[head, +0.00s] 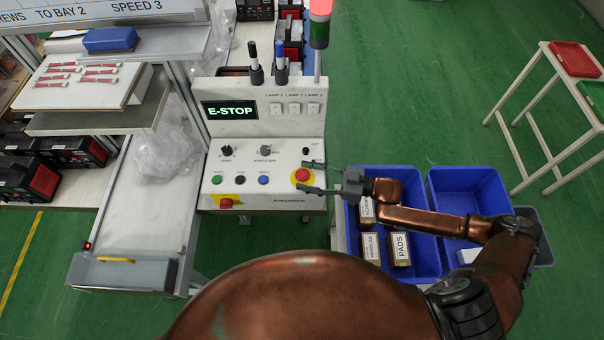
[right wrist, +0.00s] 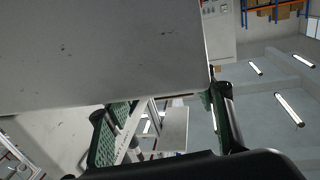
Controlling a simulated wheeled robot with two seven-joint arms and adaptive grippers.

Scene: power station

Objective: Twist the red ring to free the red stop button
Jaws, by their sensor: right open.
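A control panel (head: 262,185) shows E-STOP on its display (head: 230,111). A red stop button (head: 302,175) on a yellow base sits at the right end of its sloped top; its ring cannot be told apart at this size. A second red knob (head: 226,203) on a yellow plate is on the panel's front face at the left. My right gripper (head: 311,177) comes in from the right, open, its fingers on either side of the right-hand red button; I cannot tell if they touch it. In the right wrist view its green-padded fingers (right wrist: 165,125) are apart; the button does not show. My left gripper is out of view.
Blue bins (head: 430,245) with boxes stand to the right, below my right forearm. A conveyor (head: 140,215) runs at the left. A signal lamp (head: 319,30) rises behind.

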